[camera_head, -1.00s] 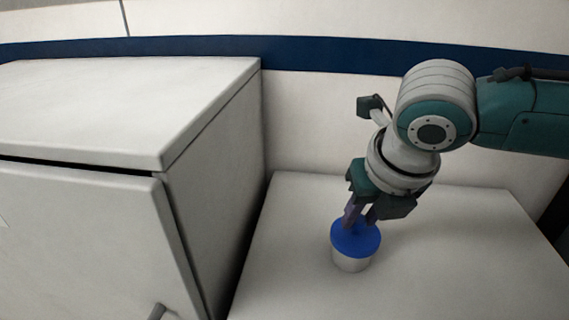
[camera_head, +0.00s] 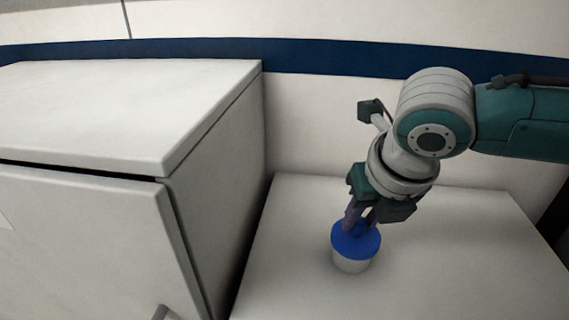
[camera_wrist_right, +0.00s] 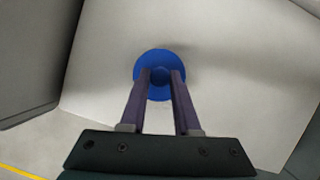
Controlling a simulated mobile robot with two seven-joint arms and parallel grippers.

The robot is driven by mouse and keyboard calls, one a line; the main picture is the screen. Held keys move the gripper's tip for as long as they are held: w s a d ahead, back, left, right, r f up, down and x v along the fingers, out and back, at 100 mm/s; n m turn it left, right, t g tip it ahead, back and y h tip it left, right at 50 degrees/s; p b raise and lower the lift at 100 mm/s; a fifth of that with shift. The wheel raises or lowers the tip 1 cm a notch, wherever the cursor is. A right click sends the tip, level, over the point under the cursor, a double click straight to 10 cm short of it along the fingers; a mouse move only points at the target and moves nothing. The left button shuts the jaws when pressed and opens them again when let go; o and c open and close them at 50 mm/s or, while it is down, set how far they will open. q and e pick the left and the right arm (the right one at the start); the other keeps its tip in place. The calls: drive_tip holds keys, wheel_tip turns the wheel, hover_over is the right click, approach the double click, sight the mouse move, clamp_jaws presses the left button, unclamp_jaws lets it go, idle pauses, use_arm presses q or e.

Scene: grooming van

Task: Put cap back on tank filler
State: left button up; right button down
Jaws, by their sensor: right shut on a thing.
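The blue cap (camera_head: 356,245) sits on top of the short pale filler neck (camera_head: 350,265), which stands up from the white surface. I cannot tell whether the cap is fully seated. My right gripper (camera_head: 354,226) reaches down from the upper right and is shut on the knob in the middle of the cap. In the right wrist view, the fingers (camera_wrist_right: 161,78) stand on either side of the cap's knob, and the round blue cap (camera_wrist_right: 152,57) shows around them. The neck is hidden under the cap there. My left gripper is not in view.
The white tank top (camera_head: 450,260) is clear around the filler. A tall white cabinet (camera_head: 215,180) with a door and handle stands close on the left. A white wall with a dark blue stripe (camera_head: 330,59) runs behind.

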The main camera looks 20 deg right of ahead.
drive_tip(key=shift+p, duration=0.35)
idle(0.4)
drive_tip(key=shift+f, duration=0.2)
idle(0.8)
drive_tip(key=shift+p, duration=0.4)
idle(0.4)
drive_tip(key=c, duration=0.7)
unclamp_jaws()
drive_tip(key=o, duration=0.6)
drive_tip(key=shift+r, duration=0.1)
